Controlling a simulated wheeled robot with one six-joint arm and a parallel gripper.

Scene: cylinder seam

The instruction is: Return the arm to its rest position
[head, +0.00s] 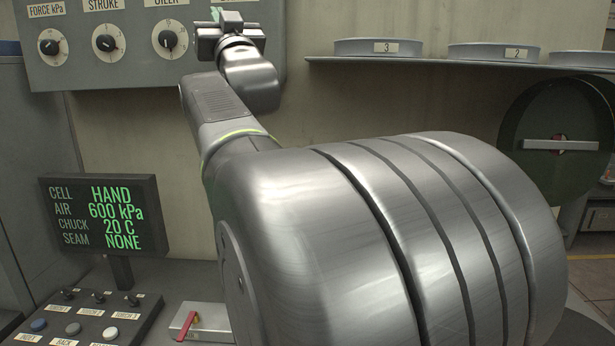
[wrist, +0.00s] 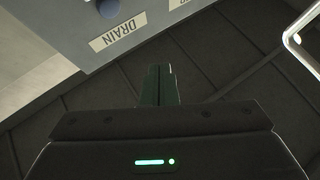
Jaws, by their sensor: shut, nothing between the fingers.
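My arm rises across the middle of the head view, with its wrist end in front of the dial panel. My gripper shows in the wrist view (wrist: 159,84) with its two dark green fingers together and nothing between them. In the head view the gripper (head: 216,14) is small at the top, and its fingertips are hard to make out. In the wrist view the fingers stand over a dark tiled floor, apart from a grey panel with a DRAIN label (wrist: 118,32).
The dial panel (head: 120,72) is behind my wrist. A shelf (head: 430,62) with labelled round trays and a dark green round door (head: 545,165) are at the right. A screen (head: 103,215), a button box (head: 85,318) and a red-handled plate (head: 200,322) are lower left. A bright metal rail (wrist: 296,40) is at right.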

